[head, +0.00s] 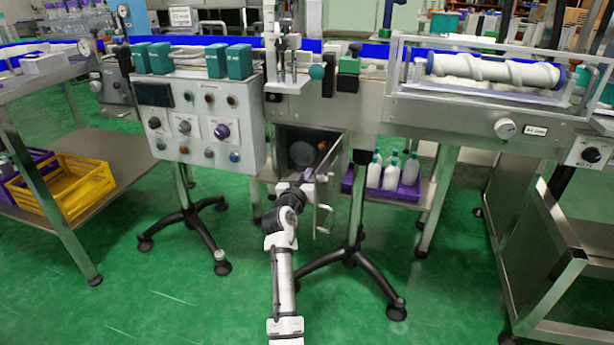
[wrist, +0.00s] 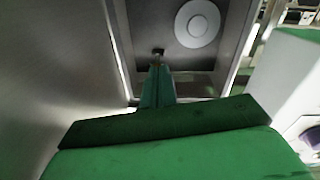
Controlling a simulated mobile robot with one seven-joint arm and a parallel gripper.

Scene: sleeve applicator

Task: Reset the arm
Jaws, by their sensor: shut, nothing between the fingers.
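My gripper (wrist: 158,62) shows in the wrist view as narrow fingers close together, with nothing between them. They point toward the inside of an open metal compartment, where a pale round disc (wrist: 197,24) sits on the back wall. In the head view my arm (head: 283,265) rises from the bottom to the opening of this compartment (head: 300,148), under the conveyor machine. The fingertips are hard to make out there. The compartment's door (head: 328,185) stands open just right of my gripper. I cannot tell whether my gripper touches it.
A control box (head: 207,128) with knobs hangs left of the compartment. A purple crate (head: 405,188) with several white bottles stands to the right. Black-footed stands (head: 350,255) flank my arm. A yellow crate (head: 65,185) sits on the left shelf. Green floor is open at the front left.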

